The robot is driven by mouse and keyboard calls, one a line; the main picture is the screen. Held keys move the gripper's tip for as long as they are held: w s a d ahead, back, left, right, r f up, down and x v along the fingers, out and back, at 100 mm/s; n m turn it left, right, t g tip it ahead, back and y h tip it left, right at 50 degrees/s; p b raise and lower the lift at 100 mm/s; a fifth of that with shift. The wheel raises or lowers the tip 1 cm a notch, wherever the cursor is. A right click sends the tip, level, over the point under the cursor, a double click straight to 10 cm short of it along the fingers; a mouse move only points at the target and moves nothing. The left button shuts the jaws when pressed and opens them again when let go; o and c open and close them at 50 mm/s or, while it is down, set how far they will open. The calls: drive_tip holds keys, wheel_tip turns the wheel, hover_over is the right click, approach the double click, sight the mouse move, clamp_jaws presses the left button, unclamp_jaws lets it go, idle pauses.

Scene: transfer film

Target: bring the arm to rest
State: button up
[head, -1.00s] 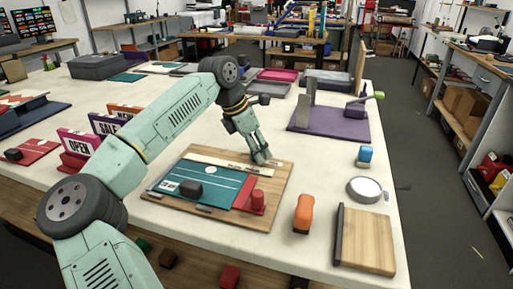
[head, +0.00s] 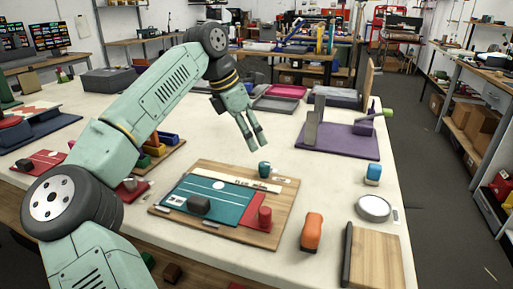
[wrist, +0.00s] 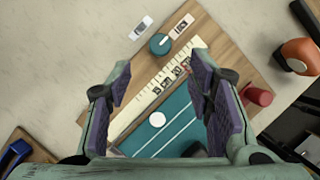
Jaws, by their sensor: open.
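My gripper (head: 252,147) is open and empty, its fingers pointing down above the back edge of a wooden board (head: 272,222). In the wrist view the two purple-padded fingers (wrist: 160,90) are spread wide with nothing between the pads. A small teal knob-like piece (head: 264,169) stands on the board near its back corner, below and apart from the fingers; it also shows in the wrist view (wrist: 160,44). A teal sheet (head: 222,191) with a white dot and a pale printed strip (head: 243,178) lie on the board.
A dark block (head: 199,204) and a red knob (head: 265,216) sit on the board. An orange tool (head: 312,231), a round grey dish (head: 374,208), a blue-capped item (head: 373,174) and a purple-based stand (head: 345,141) are to the right.

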drive_tip(key=shift+s+a+r, duration=0.1)
drive_tip(key=shift+a+r, duration=0.1)
drive_tip(key=shift+r, duration=0.25)
